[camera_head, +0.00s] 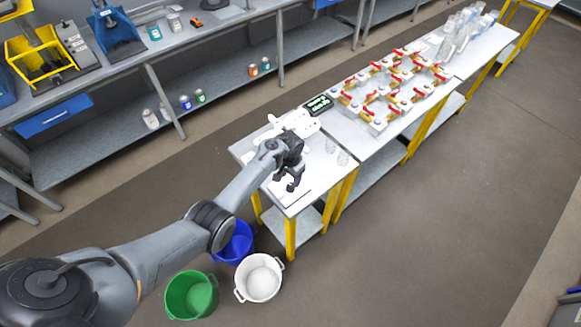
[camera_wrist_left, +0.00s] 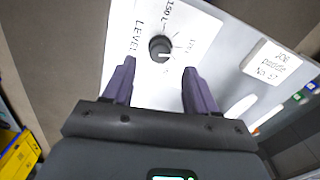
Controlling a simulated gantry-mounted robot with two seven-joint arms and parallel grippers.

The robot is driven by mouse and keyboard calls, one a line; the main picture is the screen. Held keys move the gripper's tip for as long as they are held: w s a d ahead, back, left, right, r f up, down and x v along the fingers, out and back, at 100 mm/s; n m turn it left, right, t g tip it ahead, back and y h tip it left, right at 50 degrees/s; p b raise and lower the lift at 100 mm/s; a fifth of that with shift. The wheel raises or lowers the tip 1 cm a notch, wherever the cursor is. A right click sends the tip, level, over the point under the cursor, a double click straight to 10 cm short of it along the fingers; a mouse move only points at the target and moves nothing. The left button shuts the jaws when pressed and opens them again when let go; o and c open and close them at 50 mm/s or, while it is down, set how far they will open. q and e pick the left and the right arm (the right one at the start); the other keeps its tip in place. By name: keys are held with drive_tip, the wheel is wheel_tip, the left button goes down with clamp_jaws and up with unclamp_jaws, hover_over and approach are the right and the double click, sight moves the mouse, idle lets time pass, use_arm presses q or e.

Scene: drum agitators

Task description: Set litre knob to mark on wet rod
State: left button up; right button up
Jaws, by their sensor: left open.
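A black round knob (camera_wrist_left: 160,48) with a white pointer line sits on a white panel (camera_wrist_left: 183,30) marked "LEVEL" and "1.50 L", with tick lines around the knob. The pointer points to the right in the left wrist view. My left gripper (camera_wrist_left: 159,67) is open, with its two dark fingers on either side of the knob's near side, and nothing is between them. In the head view my left gripper (camera_head: 291,184) is over the front of the small table, and the knob cannot be made out there. I cannot identify the wet rod. My right gripper is not in view.
A printed card (camera_wrist_left: 272,64) lies beside the panel. Red-handled valves (camera_head: 385,88) fill the bench behind. Green (camera_head: 192,296), blue (camera_head: 234,243) and white (camera_head: 259,278) buckets stand on the floor.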

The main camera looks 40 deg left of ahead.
sight(290, 185)
use_arm(q)
wheel_tip(290, 185, up, 6)
drive_tip(key=shift+f, duration=0.1)
idle(0.5)
